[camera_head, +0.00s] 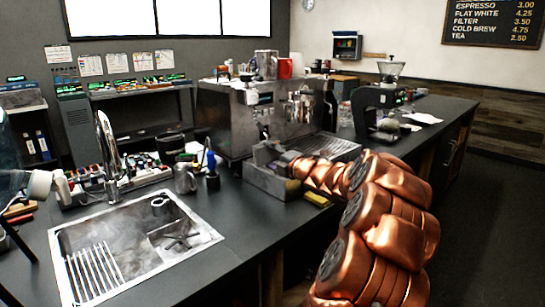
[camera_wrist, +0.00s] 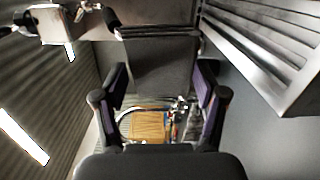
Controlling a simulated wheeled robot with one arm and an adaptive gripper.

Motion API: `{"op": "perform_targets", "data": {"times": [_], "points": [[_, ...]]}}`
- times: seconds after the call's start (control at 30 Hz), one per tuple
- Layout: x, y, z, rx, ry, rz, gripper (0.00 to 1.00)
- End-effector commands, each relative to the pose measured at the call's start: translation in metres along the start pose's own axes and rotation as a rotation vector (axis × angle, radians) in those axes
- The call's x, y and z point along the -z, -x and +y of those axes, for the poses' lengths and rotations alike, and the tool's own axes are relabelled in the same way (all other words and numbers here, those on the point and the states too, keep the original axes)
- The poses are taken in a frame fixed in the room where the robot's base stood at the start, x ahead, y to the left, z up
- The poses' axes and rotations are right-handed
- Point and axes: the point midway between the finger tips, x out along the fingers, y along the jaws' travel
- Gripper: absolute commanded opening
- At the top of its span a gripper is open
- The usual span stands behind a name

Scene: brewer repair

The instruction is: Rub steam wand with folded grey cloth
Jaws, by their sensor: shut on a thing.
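In the wrist view, the two purple-padded fingers of my gripper (camera_wrist: 161,82) stand apart, on either side of a dark grey folded cloth (camera_wrist: 158,60). My gripper is shut on this cloth, which spans the gap as a flat slab with a darker top edge. In the head view, my copper arm reaches over the counter to the front of the steel espresso machine (camera_head: 240,125). The cloth cannot be made out there. I cannot clearly pick out the steam wand in either view, nor tell whether the cloth touches it.
A grey metal box (camera_head: 268,184) and a yellow sponge (camera_head: 317,200) are beside my arm at the counter's front edge. A steel pitcher (camera_head: 185,178) stands left of the machine. The sink (camera_head: 95,225) is further left. A grinder (camera_head: 388,95) stands to the right.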

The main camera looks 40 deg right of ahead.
Motion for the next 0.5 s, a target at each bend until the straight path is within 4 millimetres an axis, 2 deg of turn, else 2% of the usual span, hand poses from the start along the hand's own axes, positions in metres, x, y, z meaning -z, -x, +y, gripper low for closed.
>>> {"op": "perform_targets", "data": {"times": [0.5], "points": [[-0.0016, -0.0083, 0.0004, -0.001, 0.001, 0.000, 0.43]]}}
